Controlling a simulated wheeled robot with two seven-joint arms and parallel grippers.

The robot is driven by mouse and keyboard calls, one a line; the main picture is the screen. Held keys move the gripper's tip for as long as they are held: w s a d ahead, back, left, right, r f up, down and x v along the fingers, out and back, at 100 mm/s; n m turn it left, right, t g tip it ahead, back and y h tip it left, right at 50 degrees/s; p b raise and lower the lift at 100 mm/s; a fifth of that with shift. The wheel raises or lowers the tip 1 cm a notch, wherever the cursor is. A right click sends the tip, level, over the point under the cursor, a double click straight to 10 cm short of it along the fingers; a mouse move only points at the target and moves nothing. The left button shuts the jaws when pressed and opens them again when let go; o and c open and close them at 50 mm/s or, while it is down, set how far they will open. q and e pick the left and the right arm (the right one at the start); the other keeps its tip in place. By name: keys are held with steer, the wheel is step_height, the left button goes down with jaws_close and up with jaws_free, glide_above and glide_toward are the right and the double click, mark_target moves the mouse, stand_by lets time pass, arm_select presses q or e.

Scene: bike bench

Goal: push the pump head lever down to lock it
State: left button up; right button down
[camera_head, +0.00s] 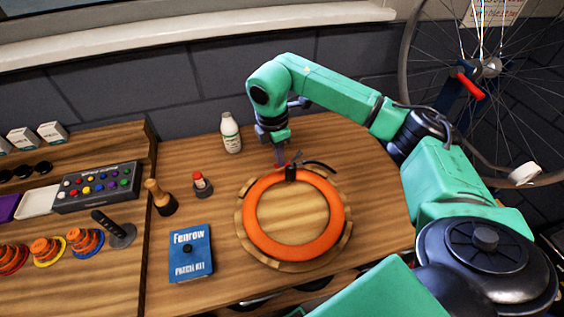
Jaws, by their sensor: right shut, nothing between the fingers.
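An orange ring-shaped tube (256,226) lies flat on a round wooden stand on the bench. A small black pump head (291,174) sits at the tube's far edge, with a bit of red beside it and a black hose running off to the right. The lever is too small to make out clearly. My right gripper (281,163) points down just behind and left of the pump head, its fingers shut and empty. I cannot tell whether the fingertips touch the pump head. My left gripper is not in view.
A raised shelf with small parts fills the left. A spoked wheel (490,120) stands behind my right arm.

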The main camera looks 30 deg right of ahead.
steer(key=shift+w+f+p, duration=0.1)
steer(key=shift+f+p, duration=0.05)
steer(key=shift+p, duration=0.15)
steer(key=shift+a, duration=0.25)
steer(key=a, duration=0.1)
steer(key=a+r+p, duration=0.1)
steer(key=shift+w+a, duration=0.1)
steer(key=shift+a, duration=0.2)
steer(key=shift+r, duration=0.1)
